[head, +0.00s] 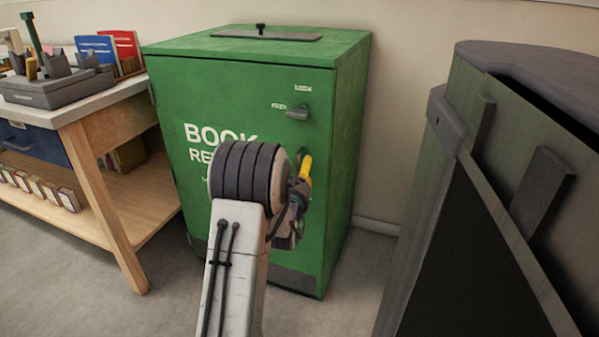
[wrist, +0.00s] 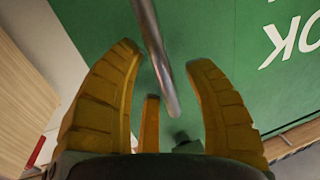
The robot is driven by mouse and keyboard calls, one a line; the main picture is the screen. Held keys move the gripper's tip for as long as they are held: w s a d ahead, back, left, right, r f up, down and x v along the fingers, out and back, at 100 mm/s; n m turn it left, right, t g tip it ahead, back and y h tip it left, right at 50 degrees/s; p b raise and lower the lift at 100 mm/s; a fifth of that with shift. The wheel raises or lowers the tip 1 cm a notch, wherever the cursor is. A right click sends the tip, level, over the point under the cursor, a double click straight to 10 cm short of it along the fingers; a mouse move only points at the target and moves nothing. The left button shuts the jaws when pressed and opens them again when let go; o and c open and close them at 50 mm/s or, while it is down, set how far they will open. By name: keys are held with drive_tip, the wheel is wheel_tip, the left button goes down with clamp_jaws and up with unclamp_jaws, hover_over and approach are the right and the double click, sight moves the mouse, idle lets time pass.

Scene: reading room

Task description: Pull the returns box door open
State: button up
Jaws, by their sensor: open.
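The green returns box (head: 262,75) stands against the wall, with white "BOOK RE…" lettering on its front door (head: 185,95). The door looks flush with the box. In the wrist view a grey metal bar handle (wrist: 152,40) runs down between the yellow fingers of my gripper (wrist: 163,62). The gripper is open around the bar, with gaps on both sides. In the head view my arm hides the bar and most of the gripper; one yellow finger shows.
A wooden table (head: 95,103) with a grey organiser (head: 50,92) and books stands close on the left, small boxes on its lower shelf. A large dark-panelled cabinet (head: 460,240) stands at the right. Grey floor (head: 345,305) lies clear between it and the box.

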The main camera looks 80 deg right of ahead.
drive_tip(key=shift+c, duration=0.4)
clamp_jaws()
